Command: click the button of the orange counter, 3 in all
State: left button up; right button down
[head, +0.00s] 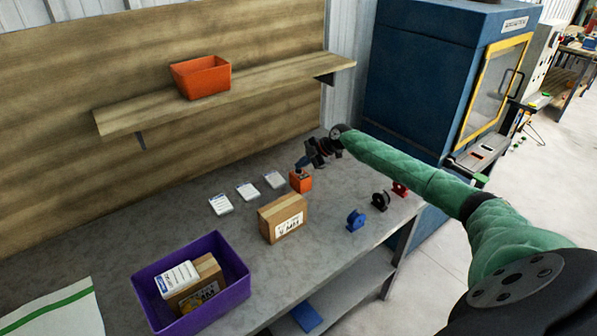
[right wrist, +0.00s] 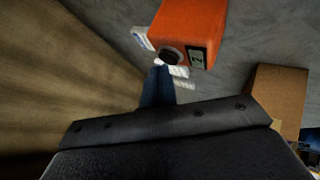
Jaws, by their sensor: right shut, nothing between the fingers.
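The orange counter (head: 302,183) stands on the grey bench in the head view. It is also at the top of the right wrist view (right wrist: 190,25), with a dark round button (right wrist: 172,53) and a small display (right wrist: 197,58) whose digit looks like a sideways 2. My right gripper (head: 299,165) is just above the counter, its blue fingers (right wrist: 157,85) shut and empty. The fingertips are close to the button; I cannot tell whether they touch it. My left gripper is not in view.
A cardboard box (head: 283,217) stands in front of the counter, and white packets (head: 247,191) lie left of it. Blue (head: 355,220), black and red spools sit to the right. A purple bin (head: 236,290) holds boxes. A shelf (head: 270,80) with an orange bin (head: 201,78) is behind.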

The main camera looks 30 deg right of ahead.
jog(key=shift+f+b, duration=0.55)
jog(key=shift+b, duration=0.05)
dwell(0.6)
jog(key=shift+r, duration=0.1)
dwell(0.4)
jog(key=shift+r, duration=0.9)
jog(key=shift+r+p, duration=0.5)
jog(key=shift+r, duration=2)
